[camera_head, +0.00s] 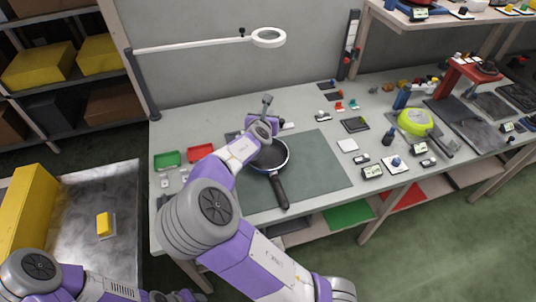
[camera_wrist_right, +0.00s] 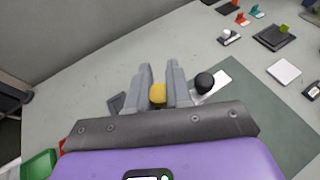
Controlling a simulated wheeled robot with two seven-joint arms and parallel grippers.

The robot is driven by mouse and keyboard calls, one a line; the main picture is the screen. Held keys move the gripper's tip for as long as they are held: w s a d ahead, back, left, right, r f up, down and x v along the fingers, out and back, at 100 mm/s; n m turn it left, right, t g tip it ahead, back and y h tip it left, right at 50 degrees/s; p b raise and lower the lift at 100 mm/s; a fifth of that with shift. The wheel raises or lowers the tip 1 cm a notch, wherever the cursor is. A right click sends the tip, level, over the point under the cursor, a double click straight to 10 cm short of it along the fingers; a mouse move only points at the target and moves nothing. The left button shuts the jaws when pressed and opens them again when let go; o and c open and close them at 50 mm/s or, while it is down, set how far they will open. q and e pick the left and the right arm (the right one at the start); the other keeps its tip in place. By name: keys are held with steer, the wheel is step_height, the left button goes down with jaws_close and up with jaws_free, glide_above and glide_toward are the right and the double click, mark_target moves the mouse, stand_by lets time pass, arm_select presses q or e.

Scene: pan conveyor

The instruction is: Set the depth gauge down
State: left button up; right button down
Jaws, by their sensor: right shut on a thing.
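My right gripper (camera_head: 266,103) reaches over the far-left part of the workbench, beyond the pan. In the right wrist view its two grey fingers (camera_wrist_right: 161,88) are shut on a small yellow piece, which I take to be the depth gauge (camera_wrist_right: 157,94). Only the yellow part shows between the fingers; the rest is hidden, and I cannot tell whether it touches the bench. A black ball-topped item (camera_wrist_right: 204,83) stands close to the right finger, by a white card (camera_wrist_right: 217,84). My left arm shows only at the bottom left; its gripper is out of view.
A dark pan (camera_head: 270,155) lies on the green mat (camera_head: 315,165), below my right forearm. Green (camera_head: 167,159) and red (camera_head: 200,152) trays sit at the left edge. A lamp (camera_head: 268,38) hangs above.

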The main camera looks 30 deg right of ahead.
step_height(320, 180, down, 10)
steer(key=b, duration=0.3)
steer(key=shift+d, duration=0.25)
steer(key=shift+r, duration=0.1)
steer(key=c, duration=1)
jaws_free()
steer(key=shift+c, duration=0.2)
steer(key=p+v, duration=0.3)
steer(key=v, duration=0.9)
steer(key=shift+w+a+r, duration=0.1)
